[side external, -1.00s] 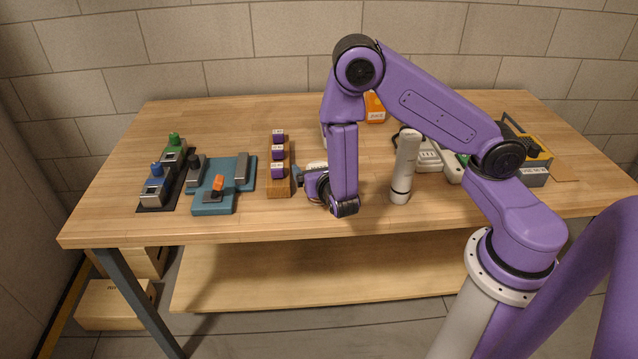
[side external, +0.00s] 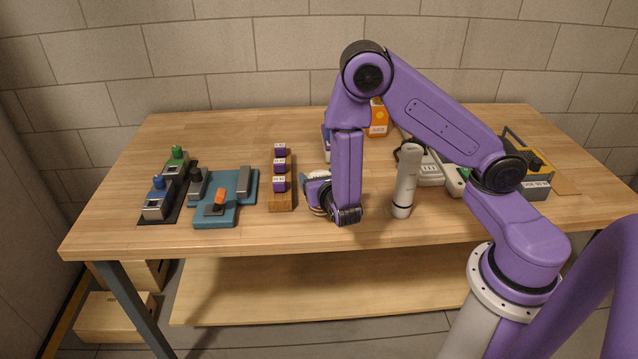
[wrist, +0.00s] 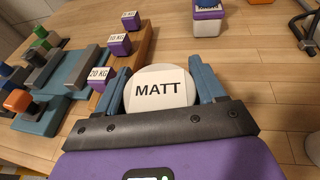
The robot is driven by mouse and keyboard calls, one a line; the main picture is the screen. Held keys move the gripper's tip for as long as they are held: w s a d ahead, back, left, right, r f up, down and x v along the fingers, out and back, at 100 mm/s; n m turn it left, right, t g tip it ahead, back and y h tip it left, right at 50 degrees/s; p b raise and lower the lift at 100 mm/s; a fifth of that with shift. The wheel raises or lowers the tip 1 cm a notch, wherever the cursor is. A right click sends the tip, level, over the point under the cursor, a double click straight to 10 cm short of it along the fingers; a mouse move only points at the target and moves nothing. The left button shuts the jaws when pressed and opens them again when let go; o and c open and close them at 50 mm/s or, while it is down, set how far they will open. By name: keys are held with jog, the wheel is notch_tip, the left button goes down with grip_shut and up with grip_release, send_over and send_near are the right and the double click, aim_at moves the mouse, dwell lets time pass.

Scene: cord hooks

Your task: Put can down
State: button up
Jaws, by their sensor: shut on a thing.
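The can (wrist: 160,98) shows in the wrist view as a round white face lettered "MATT". It sits between the two blue fingers of my gripper (wrist: 159,72), which are shut on it, one at each side. In the side view my gripper (side external: 316,188) is low over the front middle of the table, just right of the wooden block with purple weights. The can is mostly hidden there by my wrist. I cannot tell whether its underside touches the table.
The wooden block with purple weights (side external: 280,201) stands close on the left. Further left are a teal fixture (side external: 232,212) and a dark base with blue and green knobs (side external: 172,199). A white cylinder (side external: 405,185) stands to the right. An orange box (side external: 378,121) is behind.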

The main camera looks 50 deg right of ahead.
jog(key=shift+s+r, duration=5.75)
jog(key=shift+s, duration=1.1)
jog(key=w+d+f+m+g+h, duration=0.1)
jog(key=w+d+m+g+h, duration=0.5)
jog(key=w+d+m+g, duration=0.3)
jog(key=w+d+f+m+g, duration=0.15)
jog(key=d+m+g, duration=0.55)
jog(key=d, duration=0.9)
jog(key=shift+n+g, duration=0.4)
jog(key=shift+n, duration=0.2)
jog(key=shift+f, duration=5.1)
jog(key=shift+a+f, duration=0.1)
jog(key=o, duration=1.3)
jog(key=shift+o, duration=0.2)
